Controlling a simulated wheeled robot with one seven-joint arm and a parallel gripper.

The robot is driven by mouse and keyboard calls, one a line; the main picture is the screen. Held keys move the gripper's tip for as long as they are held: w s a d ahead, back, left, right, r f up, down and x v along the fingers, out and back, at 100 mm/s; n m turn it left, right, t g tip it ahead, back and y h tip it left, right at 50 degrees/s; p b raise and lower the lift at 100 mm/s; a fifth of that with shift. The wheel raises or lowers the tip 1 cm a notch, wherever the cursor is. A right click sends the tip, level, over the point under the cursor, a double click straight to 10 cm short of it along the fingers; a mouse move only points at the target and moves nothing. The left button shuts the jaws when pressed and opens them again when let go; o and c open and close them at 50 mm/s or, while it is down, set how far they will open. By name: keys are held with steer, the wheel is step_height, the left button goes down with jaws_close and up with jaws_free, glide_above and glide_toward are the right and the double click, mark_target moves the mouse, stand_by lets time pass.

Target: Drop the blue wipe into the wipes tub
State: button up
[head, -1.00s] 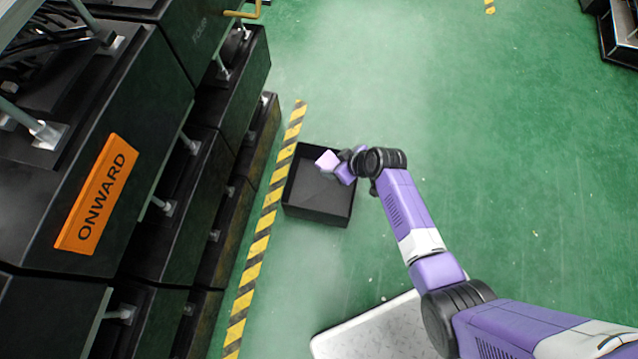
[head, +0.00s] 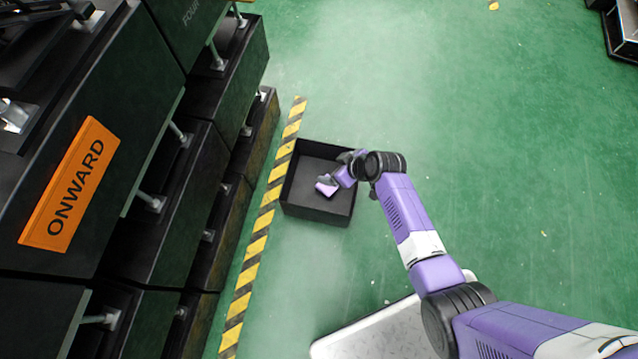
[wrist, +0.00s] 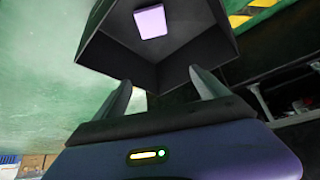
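The wipe (head: 327,188) looks pale lavender and roughly square. It shows within the walls of the open black wipes tub (head: 313,211), just below my gripper (head: 341,178). In the wrist view the wipe (wrist: 151,21) lies beyond my fingertips, apart from both fingers, against the dark inside of the tub (wrist: 198,48). I cannot tell whether it rests on the tub's bottom or is still in the air. My gripper (wrist: 163,85) is open and empty, with its two fingers wide apart, over the tub's right side.
A yellow-black striped floor line (head: 256,240) runs along the tub's left. Beyond it stand dark cabinets with an orange ONWARD sign (head: 70,186). The green floor (head: 480,130) to the right is largely clear.

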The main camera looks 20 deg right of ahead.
steer(key=shift+r, duration=0.1)
steer(key=p+v, duration=0.4)
steer(key=v, duration=0.3)
steer(key=shift+s+r, duration=0.2)
steer(key=shift+d, duration=0.15)
